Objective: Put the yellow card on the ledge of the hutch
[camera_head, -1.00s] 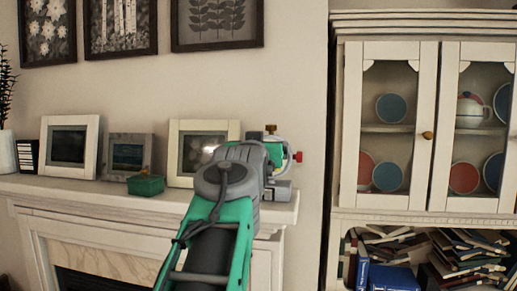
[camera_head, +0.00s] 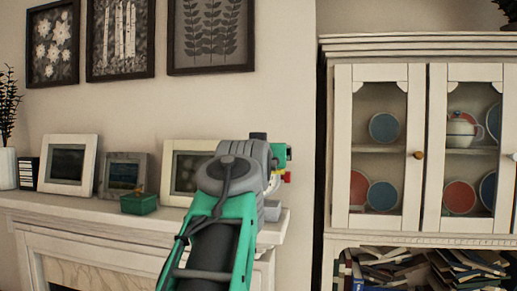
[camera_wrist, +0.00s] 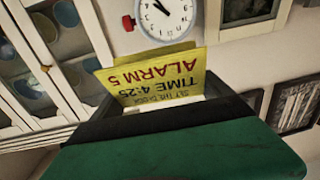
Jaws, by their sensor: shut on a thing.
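The yellow card (camera_wrist: 160,78) is in my gripper (camera_wrist: 155,106) in the wrist view. Its text reads upside down: "TIME 4:25" and "ALARM 5". The dark jaws are shut on its lower edge. In the head view my wrist (camera_head: 262,165) is in front of the mantel's right end; it hides the jaws and most of the card. The white hutch (camera_head: 423,150) stands at the right, apart from the gripper. Its ledge (camera_head: 430,241) runs below the glass doors, above the open book shelf. The hutch doors also show at the left of the wrist view (camera_wrist: 45,45).
A round clock (camera_wrist: 160,18) with a red knob shows behind the card. Picture frames (camera_head: 68,164) and a green box (camera_head: 139,204) stand on the mantel (camera_head: 60,205). Books (camera_head: 400,270) fill the shelf under the ledge. Plain wall separates mantel and hutch.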

